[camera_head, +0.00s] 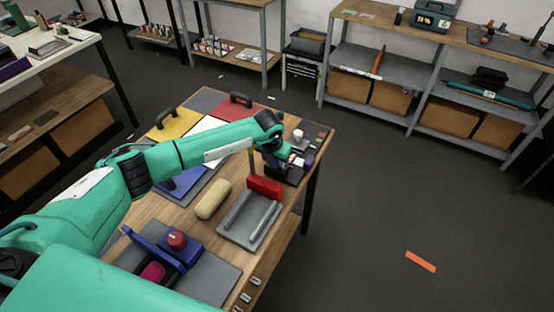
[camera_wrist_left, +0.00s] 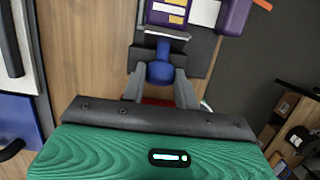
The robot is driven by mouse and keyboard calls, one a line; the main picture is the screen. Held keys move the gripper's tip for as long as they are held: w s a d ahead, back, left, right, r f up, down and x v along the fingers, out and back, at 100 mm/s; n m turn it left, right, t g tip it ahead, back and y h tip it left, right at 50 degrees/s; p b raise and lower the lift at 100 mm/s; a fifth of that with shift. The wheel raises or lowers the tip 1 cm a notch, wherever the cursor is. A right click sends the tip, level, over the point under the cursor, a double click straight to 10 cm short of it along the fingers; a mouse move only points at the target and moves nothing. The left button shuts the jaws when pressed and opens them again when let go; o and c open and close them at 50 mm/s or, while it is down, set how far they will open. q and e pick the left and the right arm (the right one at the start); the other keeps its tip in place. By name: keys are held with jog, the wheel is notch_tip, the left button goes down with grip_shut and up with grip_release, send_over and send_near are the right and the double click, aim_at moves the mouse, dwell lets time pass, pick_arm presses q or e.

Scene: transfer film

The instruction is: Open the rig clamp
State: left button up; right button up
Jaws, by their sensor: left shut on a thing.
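The rig is a dark block-like fixture (camera_head: 284,176) at the table's far right corner. In the wrist view its dark base (camera_wrist_left: 196,62) carries a blue clamp handle (camera_wrist_left: 160,72) with a rounded end. A purple part (camera_wrist_left: 168,12) with white and yellow labels lies beyond the handle. My left gripper (camera_wrist_left: 160,88) is shut on the rounded end of the blue handle, one grey finger on each side. In the head view my left gripper (camera_head: 281,160) is over the rig and partly hides it. My right gripper is in neither view.
Near the arm are a red block (camera_head: 264,187), a grey tray (camera_head: 236,232), a beige roller (camera_head: 213,199) and a blue frame with a red knob (camera_head: 177,239). Coloured panels with dark handles, one yellow (camera_head: 172,123), lie behind the arm. Floor right of the table is mostly clear.

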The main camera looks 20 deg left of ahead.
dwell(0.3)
pick_arm(q)
jog(key=o, duration=0.8)
jog(key=shift+o, duration=0.8)
jog(key=shift+s+r+b, duration=0.1)
jog(key=shift+r+b, duration=0.25)
jog(key=shift+r, duration=0.15)
jog(key=b+v, duration=0.4)
jog(key=v, duration=0.8)
jog(key=shift+s+r+b, duration=0.2)
jog(key=shift+r+b, duration=0.15)
jog(key=shift+r, duration=0.05)
